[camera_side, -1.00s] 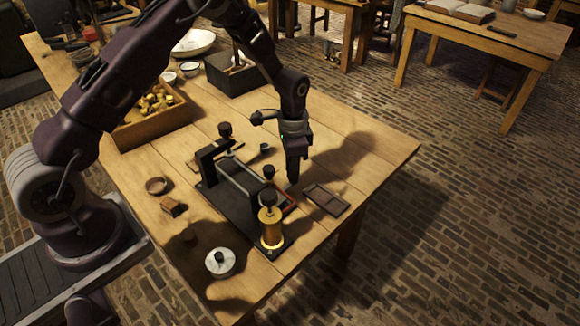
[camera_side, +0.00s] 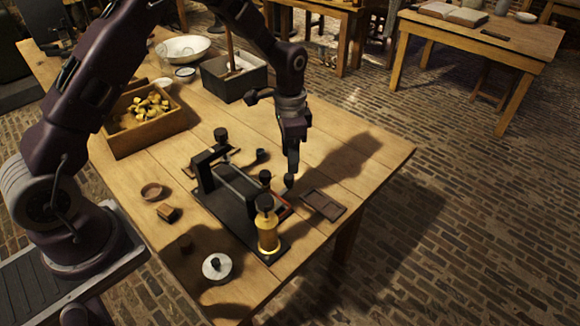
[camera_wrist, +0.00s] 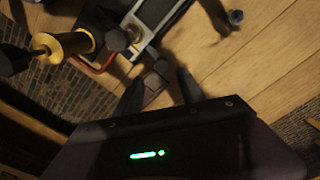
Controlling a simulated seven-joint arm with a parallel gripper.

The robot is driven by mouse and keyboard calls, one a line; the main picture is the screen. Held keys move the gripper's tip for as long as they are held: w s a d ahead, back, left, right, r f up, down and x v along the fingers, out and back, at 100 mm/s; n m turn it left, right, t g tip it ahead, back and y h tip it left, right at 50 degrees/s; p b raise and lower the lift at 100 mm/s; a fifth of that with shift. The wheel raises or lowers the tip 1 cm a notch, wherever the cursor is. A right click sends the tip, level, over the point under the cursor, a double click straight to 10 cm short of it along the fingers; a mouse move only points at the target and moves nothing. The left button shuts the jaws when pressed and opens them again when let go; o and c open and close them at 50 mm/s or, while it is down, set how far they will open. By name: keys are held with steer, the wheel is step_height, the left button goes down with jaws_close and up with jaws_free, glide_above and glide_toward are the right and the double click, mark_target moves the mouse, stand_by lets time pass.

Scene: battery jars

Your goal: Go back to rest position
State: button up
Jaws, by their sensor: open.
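My gripper (camera_side: 292,168) points down above the right side of the black apparatus base (camera_side: 222,208) on the wooden table. A brass cylinder with a dark top (camera_side: 268,233) stands upright at the base's front end. It also shows at the left of the wrist view (camera_wrist: 66,44).
A flat dark tray (camera_side: 324,204) lies right of the base. A wooden box of yellow pieces (camera_side: 150,136) and a dark box (camera_side: 220,88) stand behind. The right table edge is clear.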

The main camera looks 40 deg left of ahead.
steer(key=shift+r, duration=0.15)
steer(key=s+r+n+t, duration=0.1)
steer(key=s+r+n, duration=0.1)
steer(key=s+r, duration=0.5)
steer(key=s+r+n+t, duration=0.15)
steer(key=s+r, duration=0.25)
steer(key=r, duration=0.8)
steer(key=s+r+n+t, duration=0.1)
steer(key=s+r, duration=0.1)
steer(key=s, duration=0.7)
steer(key=s+r+n+t, duration=0.2)
steer(key=s, duration=0.7)
steer(key=shift+d, duration=0.3)
steer(key=shift+r+n, duration=0.15)
steer(key=shift+n, duration=0.1)
